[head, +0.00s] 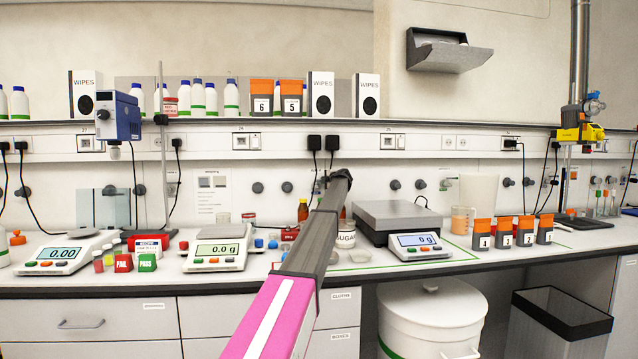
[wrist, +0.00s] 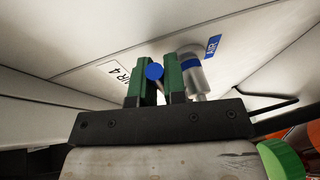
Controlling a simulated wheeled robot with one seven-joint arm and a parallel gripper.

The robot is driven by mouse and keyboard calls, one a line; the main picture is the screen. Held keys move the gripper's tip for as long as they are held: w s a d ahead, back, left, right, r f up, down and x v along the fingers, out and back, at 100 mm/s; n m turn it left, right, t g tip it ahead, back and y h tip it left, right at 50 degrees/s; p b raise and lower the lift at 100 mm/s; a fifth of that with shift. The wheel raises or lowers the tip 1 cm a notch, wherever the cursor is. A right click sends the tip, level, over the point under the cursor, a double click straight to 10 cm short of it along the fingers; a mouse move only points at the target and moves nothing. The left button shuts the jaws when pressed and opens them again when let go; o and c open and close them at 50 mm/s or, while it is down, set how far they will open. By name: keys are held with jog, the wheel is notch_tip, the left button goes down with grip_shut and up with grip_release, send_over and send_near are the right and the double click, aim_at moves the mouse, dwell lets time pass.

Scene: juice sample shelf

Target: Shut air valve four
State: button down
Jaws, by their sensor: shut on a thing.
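In the wrist view, the black-and-green fingers of my gripper (wrist: 160,84) are shut on a small round blue valve knob (wrist: 154,72), which shows between them. A white label reading AIR 4 (wrist: 118,73) is on the pale panel just left of the fingers. A silver fitting with a blue band (wrist: 191,68) stands close against the right finger; I cannot tell how it joins the knob. In the head view, my arm reaches to the back of the bench, and its far end hides the gripper and the valve.
A blue AIR label (wrist: 212,46) is on the panel at right. Close to my arm on the bench are a balance (head: 218,248), a sugar jar (head: 345,240) and a large grey scale (head: 398,220). Dark knobs (head: 395,185) line the back wall.

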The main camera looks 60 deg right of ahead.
jog(key=shift+w+f+n+y, duration=0.1)
jog(key=shift+n+y, duration=0.2)
jog(key=c, duration=1.5)
grip_release()
jog(key=v, duration=1.1)
jog(key=shift+f, duration=0.1)
